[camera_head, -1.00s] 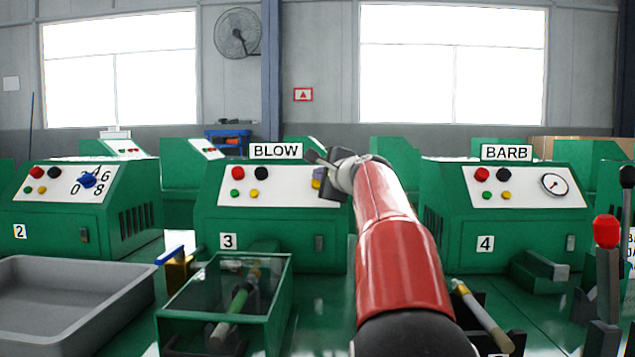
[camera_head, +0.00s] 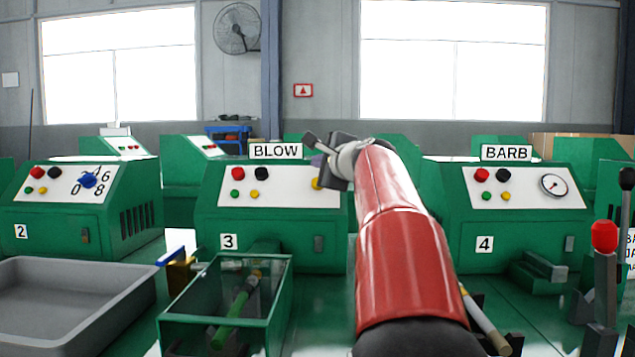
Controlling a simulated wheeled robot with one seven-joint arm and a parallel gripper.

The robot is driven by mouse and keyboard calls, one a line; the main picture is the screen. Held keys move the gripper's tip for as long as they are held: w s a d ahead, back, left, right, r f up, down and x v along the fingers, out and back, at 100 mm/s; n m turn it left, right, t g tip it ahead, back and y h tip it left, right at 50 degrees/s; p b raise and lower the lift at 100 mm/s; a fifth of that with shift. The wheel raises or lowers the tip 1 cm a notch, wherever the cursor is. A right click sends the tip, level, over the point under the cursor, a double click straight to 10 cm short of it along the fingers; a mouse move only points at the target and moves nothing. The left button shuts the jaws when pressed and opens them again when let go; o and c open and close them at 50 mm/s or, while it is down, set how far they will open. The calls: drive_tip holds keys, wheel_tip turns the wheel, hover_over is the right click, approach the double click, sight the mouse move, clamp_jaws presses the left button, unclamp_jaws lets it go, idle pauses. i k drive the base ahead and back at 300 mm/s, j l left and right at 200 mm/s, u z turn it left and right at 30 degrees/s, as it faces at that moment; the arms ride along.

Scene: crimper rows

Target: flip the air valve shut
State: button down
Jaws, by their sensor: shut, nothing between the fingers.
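The air valve is a brass body (camera_head: 179,274) with a blue lever handle (camera_head: 170,255), beside the left back corner of the green glass-sided box. The lever slants down to the left, toward the grey tray; I cannot tell its exact angle to the valve's port. My gripper (camera_head: 316,145) is shut and empty. It is up in front of the right part of machine 3's white panel, to the right of and well above the valve, apart from it. It partly hides a yellow knob (camera_head: 316,184) on that panel.
The glass-sided box (camera_head: 170,326) holds a green-handled tool. The grey tray (camera_head: 75,320) is at the left. Machine 3 (camera_head: 270,225) stands behind, with machine 4 (camera_head: 515,230) at the right. A red-knobbed lever (camera_head: 605,236) rises at the far right.

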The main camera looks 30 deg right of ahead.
sight(179, 252)
drive_tip(key=k+j, duration=0.1)
drive_tip(key=k, duration=0.4)
drive_tip(key=k+j, duration=0.15)
drive_tip(key=k, duration=0.35)
